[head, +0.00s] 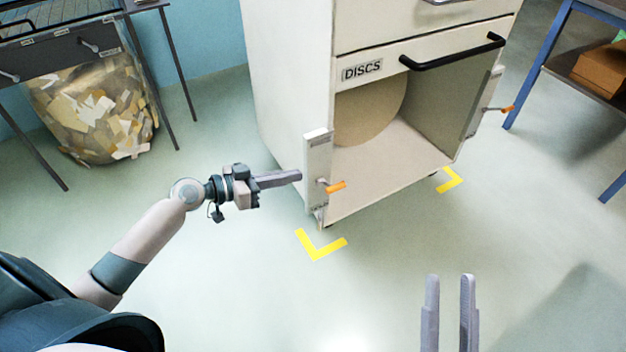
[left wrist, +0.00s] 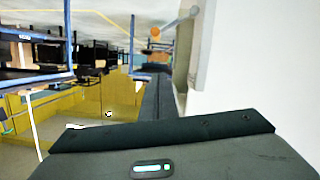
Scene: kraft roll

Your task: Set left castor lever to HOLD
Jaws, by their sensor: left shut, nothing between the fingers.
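The left castor lever (head: 335,187) has an orange grip and sticks out from a pale plate (head: 317,165) at the cabinet's near left corner. Its orange end also shows in the left wrist view (left wrist: 155,31). Any HOLD marking is too small to read. My left gripper (head: 299,176) is shut and empty. Its tips point at the plate from the left, just short of the lever; I cannot tell whether they touch the plate. My right gripper (head: 449,280) is open and empty, low in the head view, away from the cabinet.
The white cabinet (head: 290,80) has a DISCS label (head: 362,71) and a black handle (head: 452,52). A second orange lever (head: 507,109) is at its right corner. Yellow floor marks (head: 318,247) lie by the corners. A scrap bag (head: 95,110) stands back left. The front floor is clear.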

